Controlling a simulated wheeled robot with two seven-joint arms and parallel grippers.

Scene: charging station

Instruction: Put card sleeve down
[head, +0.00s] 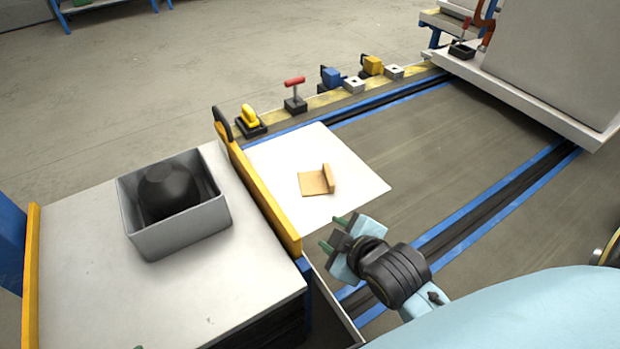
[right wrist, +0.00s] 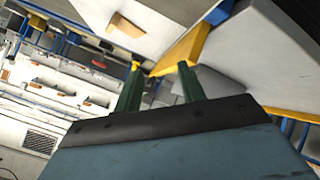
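A tan card sleeve (head: 315,182) rests on a white sheet (head: 357,186) in the head view, with one flap standing up at its right side. A tan piece that looks like it also shows at the top of the right wrist view (right wrist: 126,25). My right gripper (head: 332,233) is below and to the right of the sleeve, apart from it. Its two green-tipped fingers are spread with nothing held between them, and the right wrist view shows the same gap (right wrist: 160,86). Only a small green tip, likely my left gripper (head: 138,347), shows at the bottom edge.
A grey bin (head: 178,244) holding a black rounded object (head: 167,191) stands on a light-topped cart (head: 85,255) at left. The cart's yellow side rail (head: 262,193) borders the sheet. Clamps and blocks line the far striped edge. A white platform (head: 530,101) is at upper right.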

